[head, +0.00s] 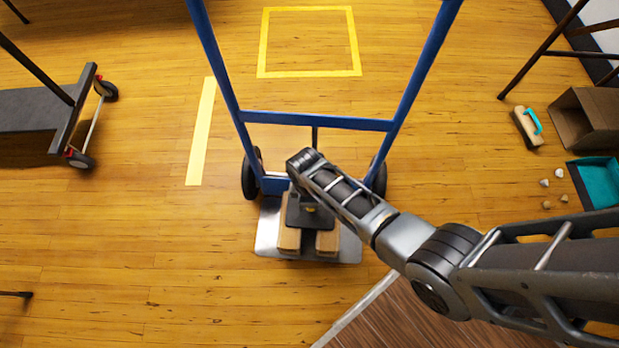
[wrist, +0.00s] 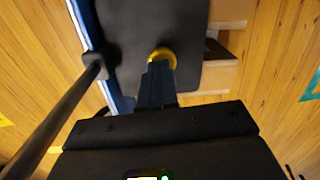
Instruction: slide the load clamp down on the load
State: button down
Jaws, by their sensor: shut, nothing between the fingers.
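A blue hand truck (head: 262,117) stands on the floor with a metal toe plate (head: 347,248) at its foot. Tan blocks (head: 288,240) lie on the toe plate as the load; they also show in the wrist view (wrist: 224,75). The load clamp, a dark plate (wrist: 190,25) with a yellow round part (wrist: 162,54), is over the load. I cannot tell whether it touches the load. My gripper (wrist: 156,72) is shut and empty, its fingertips at or just above the yellow part. My arm partly hides the clamp in the head view.
A dark rod (wrist: 55,118) stands beside the plate in the wrist view. A grey cart (head: 45,110) is at left. A brush (head: 527,126), a cardboard box (head: 585,117), a teal tray (head: 597,180) and several small pieces lie at right.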

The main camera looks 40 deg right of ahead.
notch_tip(320, 180, up, 14)
jog(key=p, duration=0.8)
jog(key=shift+w+p, duration=0.3)
jog(key=shift+a, duration=0.1)
